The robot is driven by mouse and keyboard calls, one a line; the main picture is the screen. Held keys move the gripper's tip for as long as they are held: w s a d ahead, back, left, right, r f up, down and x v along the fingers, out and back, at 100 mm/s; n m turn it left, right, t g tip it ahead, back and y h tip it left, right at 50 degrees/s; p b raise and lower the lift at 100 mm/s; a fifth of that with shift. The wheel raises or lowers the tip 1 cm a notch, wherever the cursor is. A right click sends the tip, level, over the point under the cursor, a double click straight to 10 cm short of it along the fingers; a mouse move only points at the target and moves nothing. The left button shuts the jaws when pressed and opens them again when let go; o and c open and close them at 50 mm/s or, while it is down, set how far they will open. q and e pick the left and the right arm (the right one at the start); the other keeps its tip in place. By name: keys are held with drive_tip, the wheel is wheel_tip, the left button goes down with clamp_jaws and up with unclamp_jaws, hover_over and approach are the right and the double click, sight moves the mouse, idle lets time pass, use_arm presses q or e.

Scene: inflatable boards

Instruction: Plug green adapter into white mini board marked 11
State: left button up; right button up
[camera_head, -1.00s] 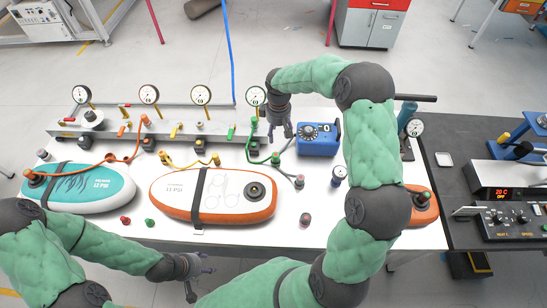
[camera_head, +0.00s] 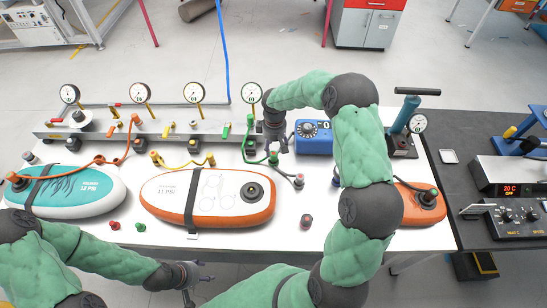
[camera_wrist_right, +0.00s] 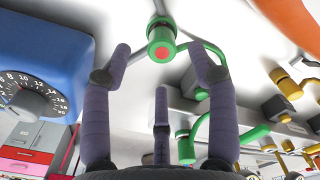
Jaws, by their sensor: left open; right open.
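The white mini board marked 11 PSI (camera_head: 170,205), with an orange rim and a dark strap, lies at the table's middle. Its round dark valve (camera_head: 252,192) faces up at the right end. The green adapter (camera_head: 274,159) is on a green hose from the manifold. In the right wrist view this green fitting (camera_wrist_right: 162,42), with a red centre, appears between and beyond the fingertips. My right gripper (camera_head: 278,146) is open, pointing down beside the adapter; contact is not visible. My left gripper (camera_head: 196,277) is open and empty, near the table's front edge.
A teal board (camera_head: 100,200) lies left and a small orange board (camera_head: 413,212) right. A blue box with a dial (camera_head: 314,146) stands close to my right gripper. The manifold (camera_head: 90,126) with gauges runs behind. Small red (camera_head: 115,226) and green (camera_head: 140,227) caps lie in front.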

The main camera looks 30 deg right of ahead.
sight(274, 153)
drive_tip(key=shift+w+f+b, duration=0.1)
drive_tip(key=shift+f+b, duration=0.3)
drive_tip(key=shift+f, duration=2.3)
clamp_jaws()
